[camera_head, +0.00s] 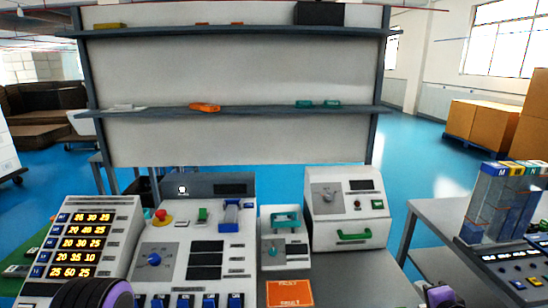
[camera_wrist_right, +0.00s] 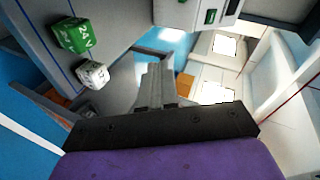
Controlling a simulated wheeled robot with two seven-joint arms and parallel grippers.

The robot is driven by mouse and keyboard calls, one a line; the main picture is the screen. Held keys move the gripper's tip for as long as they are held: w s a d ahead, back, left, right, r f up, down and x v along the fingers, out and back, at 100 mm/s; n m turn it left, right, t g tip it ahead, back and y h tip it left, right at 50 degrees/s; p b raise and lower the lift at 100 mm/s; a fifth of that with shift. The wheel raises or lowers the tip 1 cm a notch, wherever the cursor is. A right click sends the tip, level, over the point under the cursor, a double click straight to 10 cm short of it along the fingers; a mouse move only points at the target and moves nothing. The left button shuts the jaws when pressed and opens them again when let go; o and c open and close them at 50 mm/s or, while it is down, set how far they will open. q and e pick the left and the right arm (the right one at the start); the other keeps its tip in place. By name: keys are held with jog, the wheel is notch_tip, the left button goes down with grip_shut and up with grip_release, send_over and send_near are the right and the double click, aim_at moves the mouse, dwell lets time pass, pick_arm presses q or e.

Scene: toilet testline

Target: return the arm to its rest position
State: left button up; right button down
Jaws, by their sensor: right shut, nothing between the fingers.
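My right gripper (camera_wrist_right: 156,72) shows in the right wrist view, with its grey fingers together and nothing between them. It is clear of the equipment around it. In the head view only a small dark and purple part of my right arm (camera_head: 440,296) shows at the bottom edge, right of the grey table. A purple and black part of my left arm (camera_head: 95,293) shows at the bottom left. The fingers of my left gripper are not visible.
The table holds a digit display panel (camera_head: 88,238), a control console (camera_head: 190,250), a small teal-handled device (camera_head: 285,238) and a white box with a green handle (camera_head: 345,208). An orange card (camera_head: 289,292) lies in front. A shelf rack (camera_head: 240,110) stands behind; another table (camera_head: 432,212) is at right.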

jog(key=s+a+f+n+g+h+b, duration=0.1)
jog(key=s+a+f+n+g+b, duration=0.15)
jog(key=s+f, duration=0.6)
jog(key=s+a+f+n+g+h+b, duration=0.1)
jog(key=s+f+n+g+b, duration=0.15)
jog(key=s+f, duration=0.65)
jog(key=s+a+f+n+g+b, duration=0.2)
jog(key=s+f, duration=0.6)
jog(key=s+a+f+n+g+b, duration=0.1)
jog(key=s+a+f+n+g, duration=0.1)
jog(key=s+f, duration=0.6)
jog(key=shift+s+a+f+g+b, duration=0.15)
jog(key=shift+s+f+g+b, duration=0.2)
jog(key=shift+s+g, duration=0.3)
jog(key=shift+w, duration=0.1)
